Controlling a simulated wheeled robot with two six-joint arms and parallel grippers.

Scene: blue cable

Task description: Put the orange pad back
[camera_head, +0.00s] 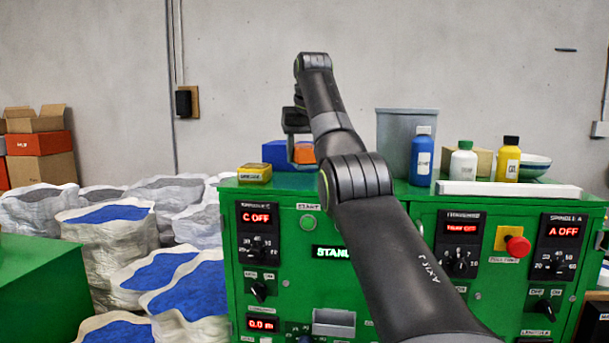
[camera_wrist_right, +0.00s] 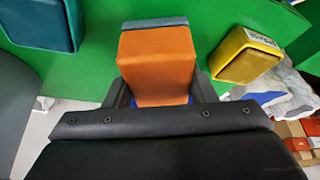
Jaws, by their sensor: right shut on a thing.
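The orange pad (camera_head: 304,152) is at the machine's back left, partly hidden by my right arm. In the wrist view the orange pad (camera_wrist_right: 158,62) sits between the two dark fingers of my right gripper (camera_wrist_right: 162,92), with a grey-blue strip along its far end. My right gripper (camera_head: 296,138) is shut on it, above the green top. I cannot tell whether the pad touches the surface. A blue block (camera_head: 274,154) is just left of the pad, and a yellow block (camera_head: 255,172) is farther left. My left gripper is not in view.
The green machine (camera_head: 285,283) has controls on its front. A grey bin (camera_head: 393,135), a blue bottle (camera_head: 422,158), a white bottle (camera_head: 462,162) and a yellow bottle (camera_head: 507,160) stand at right. Sacks (camera_head: 118,245) fill the floor at left.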

